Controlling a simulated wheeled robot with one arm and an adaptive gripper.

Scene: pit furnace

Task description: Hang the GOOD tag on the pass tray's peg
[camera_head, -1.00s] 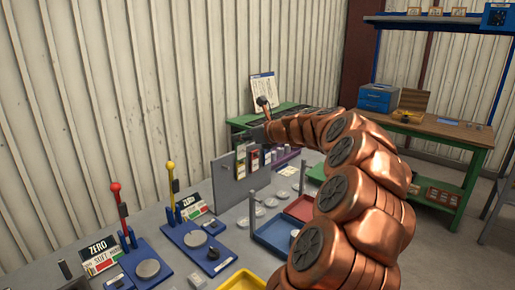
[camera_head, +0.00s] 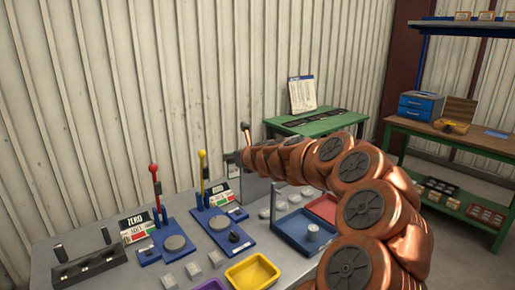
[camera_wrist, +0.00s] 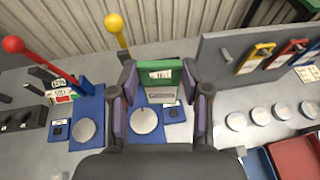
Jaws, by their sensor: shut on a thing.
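A green tag (camera_wrist: 170,75) with a white label is held upright between the fingers of my gripper (camera_wrist: 163,92) in the wrist view. The label is too blurred to read. In the head view, my gripper (camera_head: 246,152) is at the far end of my arm, above the bench near the wall; the tag cannot be made out there. A blue tray (camera_head: 290,238) stands on the bench, with a thin grey upright peg (camera_head: 273,206) at its left back corner. I cannot read which tray is the pass tray. The gripper is away from the peg.
A grey board (camera_wrist: 216,62) holds yellow (camera_wrist: 256,58) and red (camera_wrist: 288,54) tags. A red tray (camera_head: 323,208) adjoins the blue one. Two gauge stands have tall red-knobbed (camera_head: 153,172) and yellow-knobbed (camera_head: 202,158) levers. A yellow tray (camera_head: 252,272) is in front.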

